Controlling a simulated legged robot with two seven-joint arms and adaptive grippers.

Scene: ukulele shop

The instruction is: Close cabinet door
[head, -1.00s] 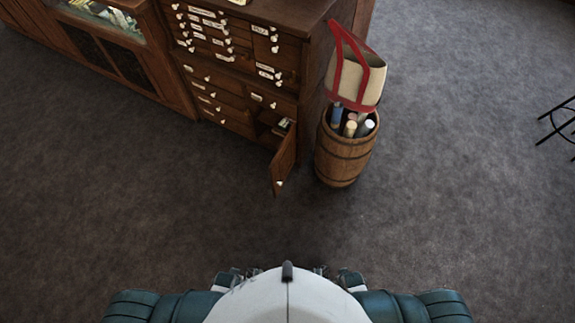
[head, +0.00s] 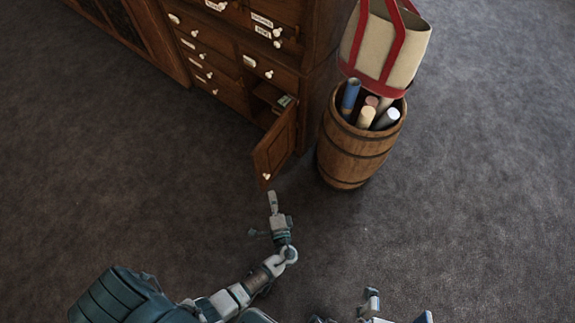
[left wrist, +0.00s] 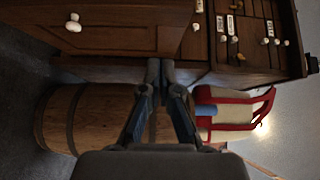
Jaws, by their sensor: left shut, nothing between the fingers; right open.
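The wooden cabinet door (head: 274,148) is swung open at the lower right of the drawer cabinet (head: 222,62). It has a white knob (head: 266,176) near its lower free edge. My left gripper (head: 272,194) is shut and empty, just in front of the door's free edge in the head view. In the left wrist view its closed fingers (left wrist: 160,68) point toward the cabinet, and the door (left wrist: 90,28) with its knob (left wrist: 74,22) fills the upper left. I cannot tell whether the fingers touch the door. My right gripper (head: 370,300) is low in the head view, open, away from the door.
A wooden barrel (head: 352,155) holding rolled tubes stands right of the door, close to the cabinet. A cream bag with red straps (head: 385,45) is above it. Grey carpet (head: 130,190) is clear to the left and in front.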

